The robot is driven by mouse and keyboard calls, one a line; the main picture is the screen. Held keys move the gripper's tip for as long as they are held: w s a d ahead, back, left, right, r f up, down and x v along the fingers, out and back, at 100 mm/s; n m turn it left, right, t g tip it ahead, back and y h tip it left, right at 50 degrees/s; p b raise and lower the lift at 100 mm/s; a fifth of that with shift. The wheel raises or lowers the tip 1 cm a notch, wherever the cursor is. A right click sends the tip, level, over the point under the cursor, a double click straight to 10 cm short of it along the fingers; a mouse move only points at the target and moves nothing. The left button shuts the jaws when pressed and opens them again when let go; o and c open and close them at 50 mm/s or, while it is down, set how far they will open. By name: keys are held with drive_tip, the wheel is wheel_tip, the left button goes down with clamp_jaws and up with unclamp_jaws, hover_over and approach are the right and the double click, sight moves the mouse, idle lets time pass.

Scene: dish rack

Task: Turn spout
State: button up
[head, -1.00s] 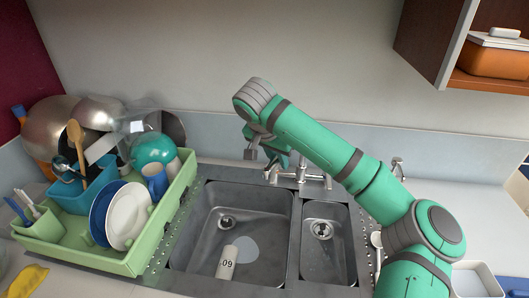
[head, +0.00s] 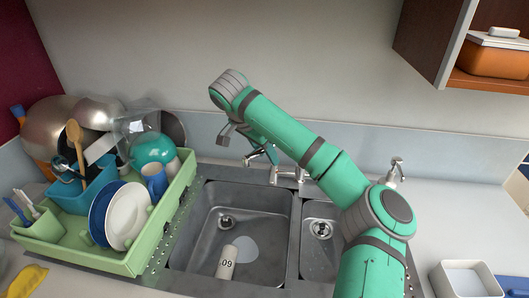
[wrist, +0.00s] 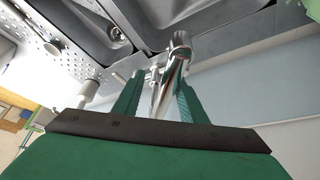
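The chrome faucet (head: 287,175) stands behind the sink, near the divider between the two basins. Its spout (head: 252,156) reaches left from the faucet, with its tip behind the left basin. My gripper (head: 264,148) is at the spout, partly hidden by my own arm. In the wrist view the spout (wrist: 170,80) runs between the two green fingers of my gripper (wrist: 155,88). The fingers are apart, with a gap on the left of the spout. The right finger is close to the spout; I cannot tell if it touches.
The green dish rack (head: 150,245) with plates, cups and bowls stands left of the sink. A cylinder marked 09 (head: 227,262) lies in the left basin (head: 205,220). A soap dispenser (head: 395,170) stands behind on the right. A cabinet (head: 450,50) hangs at upper right.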

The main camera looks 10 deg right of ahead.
drive_tip(key=shift+r, duration=0.1)
drive_tip(key=shift+v, duration=0.9)
drive_tip(key=shift+v, duration=2.95)
drive_tip(key=shift+a, duration=0.15)
